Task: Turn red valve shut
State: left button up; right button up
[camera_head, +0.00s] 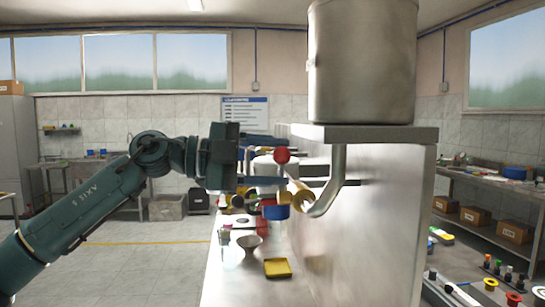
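The red valve shows as a red ball knob (282,155) beside the pipe (335,180) under the large metal tank (362,60). A yellow cylindrical part (298,196) and a blue ring (276,212) sit just below the knob. My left gripper (268,166) comes in from the left, level with the knob, its fingers pointing right. The fingers look spread apart, with the knob close to their tips. I cannot tell whether they touch it. My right gripper is out of view.
A white counter below holds a grey bowl (249,241) and a yellow tray (278,268). A metal panel (370,220) stands right of the valve. Small coloured items (490,283) lie on a bench at the lower right. The floor at the left is clear.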

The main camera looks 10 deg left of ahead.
pick_arm(q)
jog(key=shift+o, duration=1)
jog(key=shift+w+f, duration=0.15)
jog(key=shift+w, duration=0.05)
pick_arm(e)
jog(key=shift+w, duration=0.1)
pick_arm(q)
jog(key=shift+s+r, duration=0.1)
jog(key=shift+r, duration=0.1)
jog(key=b+v, duration=0.2)
jog(key=v, duration=1.1)
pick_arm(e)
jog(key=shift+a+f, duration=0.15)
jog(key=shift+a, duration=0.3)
pick_arm(q)
jog(key=shift+a, duration=0.1)
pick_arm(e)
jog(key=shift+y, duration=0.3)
